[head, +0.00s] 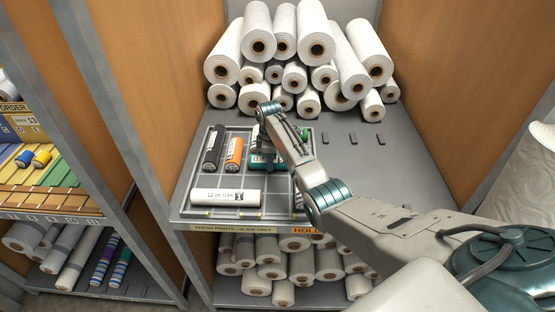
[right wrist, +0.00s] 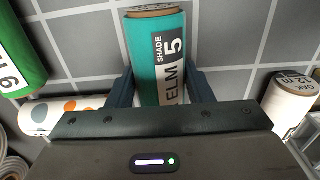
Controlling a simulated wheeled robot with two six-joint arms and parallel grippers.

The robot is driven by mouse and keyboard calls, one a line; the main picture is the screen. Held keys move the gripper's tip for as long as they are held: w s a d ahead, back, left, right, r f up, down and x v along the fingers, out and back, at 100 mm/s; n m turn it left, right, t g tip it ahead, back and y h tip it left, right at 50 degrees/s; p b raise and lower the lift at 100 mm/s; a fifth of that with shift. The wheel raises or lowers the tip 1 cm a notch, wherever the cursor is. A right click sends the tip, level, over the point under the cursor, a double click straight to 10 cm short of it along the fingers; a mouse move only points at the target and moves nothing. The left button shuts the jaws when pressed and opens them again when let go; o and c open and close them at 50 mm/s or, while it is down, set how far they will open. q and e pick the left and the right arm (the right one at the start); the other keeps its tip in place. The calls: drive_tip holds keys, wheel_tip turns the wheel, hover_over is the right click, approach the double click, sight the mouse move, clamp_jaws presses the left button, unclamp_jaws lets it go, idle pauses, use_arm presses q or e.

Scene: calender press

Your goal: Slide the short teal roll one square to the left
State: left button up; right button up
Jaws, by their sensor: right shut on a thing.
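In the head view the teal roll (head: 257,160) lies on the gridded tray (head: 283,203), partly hidden by my right gripper (head: 266,152). An orange roll (head: 233,155) lies to its left, with a black roll (head: 215,146) further left. My left gripper is not in view.
A long white roll (head: 226,197) lies along the tray's front. A green roll (head: 304,133) is at the right; it also shows in the right wrist view (right wrist: 18,55), near a dotted white roll (right wrist: 62,110). White rolls (head: 285,45) are stacked behind the tray.

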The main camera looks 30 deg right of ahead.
drive_tip(key=shift+w+a, duration=0.15)
drive_tip(key=shift+a, duration=0.1)
drive_tip(key=o, duration=1.1)
